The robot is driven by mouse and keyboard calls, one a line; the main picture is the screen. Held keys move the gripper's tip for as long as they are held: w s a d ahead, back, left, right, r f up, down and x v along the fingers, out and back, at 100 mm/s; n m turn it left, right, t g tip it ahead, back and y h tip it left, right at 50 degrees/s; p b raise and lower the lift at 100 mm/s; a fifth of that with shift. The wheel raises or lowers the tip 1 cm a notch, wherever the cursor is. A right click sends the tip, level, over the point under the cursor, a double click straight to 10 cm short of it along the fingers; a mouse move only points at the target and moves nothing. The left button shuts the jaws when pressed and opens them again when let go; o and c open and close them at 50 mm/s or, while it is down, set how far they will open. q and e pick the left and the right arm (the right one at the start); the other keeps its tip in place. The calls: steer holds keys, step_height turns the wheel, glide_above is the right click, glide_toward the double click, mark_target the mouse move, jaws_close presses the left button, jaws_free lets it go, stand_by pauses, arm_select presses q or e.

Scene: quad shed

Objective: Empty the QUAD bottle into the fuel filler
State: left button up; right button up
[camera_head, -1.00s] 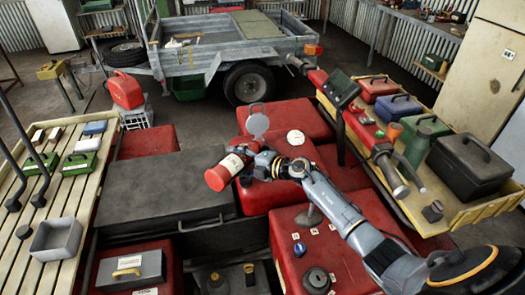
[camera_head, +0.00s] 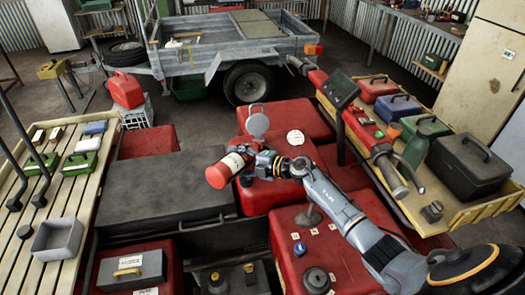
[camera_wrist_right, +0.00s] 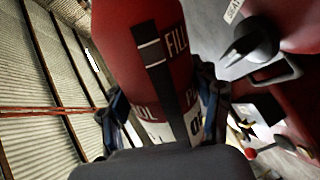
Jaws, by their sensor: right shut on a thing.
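The red QUAD bottle (camera_head: 218,176) has a white label and is tipped well over. It hangs above the red bodywork and the black seat's right end. My right gripper (camera_head: 245,160) is shut around it. In the right wrist view, the bottle (camera_wrist_right: 150,50) fills the middle, with "FILL" lettering and a black stripe, between my two fingers. A round grey flap (camera_head: 258,125) stands upright on the red bodywork just behind the gripper. It may belong to the fuel filler; the opening itself is hidden. My left gripper is not in view.
The dark seat (camera_head: 160,190) lies left of the bottle. A slatted rack (camera_head: 60,220) holds small boxes and a grey tray. The handlebar and display (camera_head: 341,89) stand to the right, before a rack of toolboxes (camera_head: 470,165). A trailer (camera_head: 230,55) is behind.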

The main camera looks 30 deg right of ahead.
steer(key=shift+d+r, duration=0.1)
steer(key=shift+d, duration=0.05)
stand_by(0.3)
steer(key=shift+w+d+r+m+y+p, duration=0.2)
steer(key=shift+r+m+p, duration=0.2)
steer(key=shift+p, duration=0.15)
steer(key=shift+w+d+r+m+y+p, duration=0.1)
steer(key=shift+d+r+m+y+p, duration=0.1)
steer(key=shift+r+m+p, duration=0.25)
